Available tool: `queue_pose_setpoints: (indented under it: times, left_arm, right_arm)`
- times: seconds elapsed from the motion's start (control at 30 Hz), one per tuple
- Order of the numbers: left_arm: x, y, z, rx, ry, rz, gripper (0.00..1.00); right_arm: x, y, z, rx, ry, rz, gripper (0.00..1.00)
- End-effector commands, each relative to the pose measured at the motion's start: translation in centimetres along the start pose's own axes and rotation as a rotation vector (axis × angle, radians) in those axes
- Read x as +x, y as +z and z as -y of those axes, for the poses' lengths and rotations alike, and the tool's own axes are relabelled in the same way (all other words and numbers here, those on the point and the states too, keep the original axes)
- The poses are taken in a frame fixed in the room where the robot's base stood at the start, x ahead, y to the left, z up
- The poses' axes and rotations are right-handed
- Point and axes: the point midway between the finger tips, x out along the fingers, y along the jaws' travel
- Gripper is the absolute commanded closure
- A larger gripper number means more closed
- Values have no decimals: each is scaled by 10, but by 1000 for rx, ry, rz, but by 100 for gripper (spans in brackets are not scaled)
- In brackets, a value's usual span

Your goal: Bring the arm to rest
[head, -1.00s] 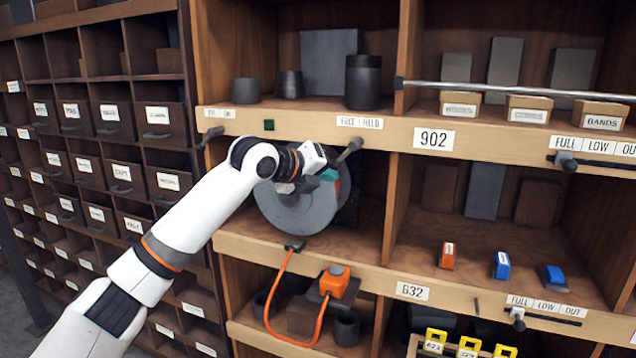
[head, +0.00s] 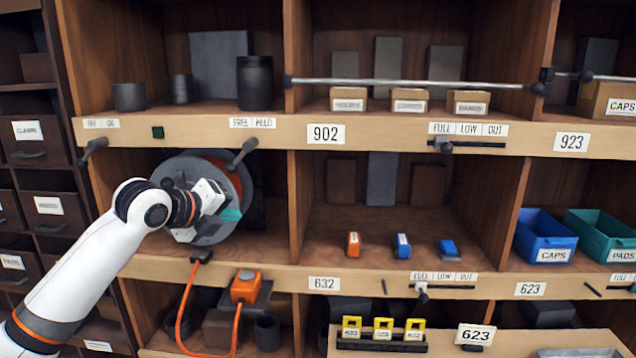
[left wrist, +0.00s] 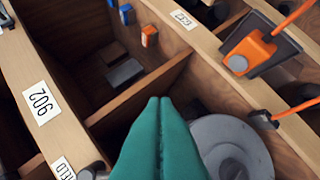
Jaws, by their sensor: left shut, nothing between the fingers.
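My left arm comes in from the left in the head view. My left gripper (head: 231,214) has teal fingers and sits in front of a large grey disc (head: 176,172) in the left middle bay, hiding part of it. In the left wrist view the teal fingers (left wrist: 160,102) are closed together with nothing between them. The grey disc (left wrist: 235,150) lies to their right in that view; I cannot tell whether they touch it. My right gripper is not in view.
A lever with a dark knob (head: 244,150) sticks out above my gripper. Below is an orange box (head: 246,286) with an orange cable. A metal rail (head: 400,82) crosses the upper bay. The bay right of the divider holds small orange and blue blocks (head: 402,245).

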Motion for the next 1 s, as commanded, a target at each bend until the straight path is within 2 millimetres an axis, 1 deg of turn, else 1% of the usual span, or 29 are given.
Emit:
queue_pose_setpoints:
  times: [0.03, 0.07, 0.1, 0.17, 0.2, 0.23, 0.27, 0.3, 0.37, 0.4, 0.47, 0.5, 0.57, 0.6, 0.7, 0.8, 1.0]
  left_arm:
    - [16, 35, 20, -78, -29, 43, 100]
    - [23, 55, 31, -135, -47, 62, 100]
    - [30, 80, 46, -215, -73, 81, 100]
    - [37, 116, 68, -340, -112, 102, 100]
    - [40, 140, 83, -427, -141, 112, 100]
    - [40, 157, 94, -493, -163, 116, 100]
    - [40, 174, 105, -561, -186, 119, 100]
    - [38, 196, 119, -652, -216, 119, 100]
    - [33, 226, 140, -794, -264, 111, 100]
    - [28, 246, 154, -892, -298, 100, 100]
    - [17, 273, 174, -1040, -350, 74, 100]
    - [9, 291, 188, -1139, -385, 50, 100]
    - [-7, 315, 208, -1290, -439, 3, 100]
    - [-18, 330, 221, -1391, -476, -35, 100]
    - [-47, 358, 248, -1606, -553, -143, 100]
    - [-72, 378, 268, -1765, -610, -248, 100]
    - [-116, 404, 297, -1991, -688, -443, 100]
  right_arm:
    - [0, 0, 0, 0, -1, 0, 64]
    - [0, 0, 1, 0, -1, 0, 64]
    - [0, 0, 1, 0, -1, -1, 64]
    - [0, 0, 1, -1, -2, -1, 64]
    - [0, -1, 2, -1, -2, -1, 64]
    - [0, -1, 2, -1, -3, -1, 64]
    - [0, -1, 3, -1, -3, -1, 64]
    - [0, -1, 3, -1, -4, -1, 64]
    - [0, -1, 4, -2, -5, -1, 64]
    - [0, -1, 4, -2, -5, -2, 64]
    - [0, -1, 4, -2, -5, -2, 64]
    - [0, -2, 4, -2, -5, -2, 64]
    - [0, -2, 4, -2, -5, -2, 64]
    - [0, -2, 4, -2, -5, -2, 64]
    - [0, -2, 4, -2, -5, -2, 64]
    - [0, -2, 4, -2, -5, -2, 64]
    - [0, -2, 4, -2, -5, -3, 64]
